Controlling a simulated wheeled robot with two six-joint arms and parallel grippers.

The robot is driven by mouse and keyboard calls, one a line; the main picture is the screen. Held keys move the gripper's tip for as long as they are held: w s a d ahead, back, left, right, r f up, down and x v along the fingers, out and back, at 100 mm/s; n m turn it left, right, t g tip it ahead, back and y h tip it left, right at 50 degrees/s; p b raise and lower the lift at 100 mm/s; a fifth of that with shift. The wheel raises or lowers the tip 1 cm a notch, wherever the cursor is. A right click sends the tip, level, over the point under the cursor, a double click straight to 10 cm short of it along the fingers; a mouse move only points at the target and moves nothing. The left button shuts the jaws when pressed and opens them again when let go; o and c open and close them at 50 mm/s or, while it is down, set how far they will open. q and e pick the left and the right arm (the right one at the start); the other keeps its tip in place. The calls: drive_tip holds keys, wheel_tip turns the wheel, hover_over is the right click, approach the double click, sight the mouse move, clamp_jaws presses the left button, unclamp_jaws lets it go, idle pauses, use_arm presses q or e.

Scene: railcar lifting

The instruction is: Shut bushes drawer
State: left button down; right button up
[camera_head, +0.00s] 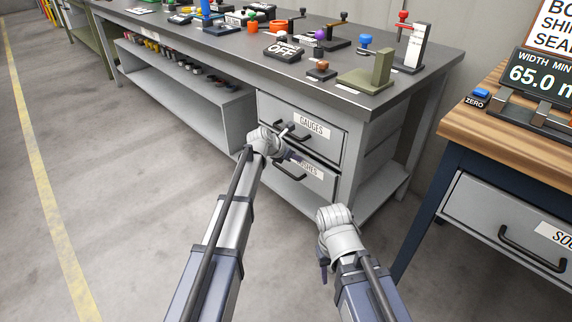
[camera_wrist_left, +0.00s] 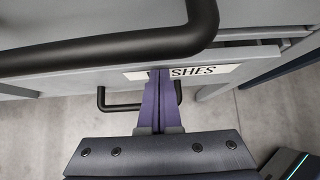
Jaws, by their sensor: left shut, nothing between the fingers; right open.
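The bushes drawer (camera_head: 318,187) is the lower drawer of the grey cabinet, its label partly hidden by my left gripper. In the left wrist view the drawer front (camera_wrist_left: 85,80) shows the label end "SHES" and a black handle (camera_wrist_left: 122,106). I cannot tell for sure how far the drawer stands out. My left gripper (camera_head: 294,154) is shut and empty, its purple fingers (camera_wrist_left: 158,75) pointing at the drawer front by the label; contact is unclear. My right gripper (camera_head: 324,270) is open and empty, low in front and to the right of the cabinet.
The gauges drawer (camera_head: 328,139) is above; its thick black handle (camera_wrist_left: 110,48) crosses close over my left fingers. The bench top (camera_head: 330,75) holds many small fixtures. A wooden-topped table (camera_head: 500,140) with a drawer stands at right. Floor at left (camera_head: 110,200) is clear.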

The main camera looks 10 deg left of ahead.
use_arm(q)
drive_tip(key=shift+w+d, duration=0.5)
drive_tip(key=shift+w, duration=0.15)
drive_tip(key=shift+r, duration=0.1)
drive_tip(key=s+a+r+p, duration=0.7)
drive_tip(key=s, duration=0.2)
drive_tip(key=shift+s+f, duration=0.1)
drive_tip(key=shift+s, duration=0.05)
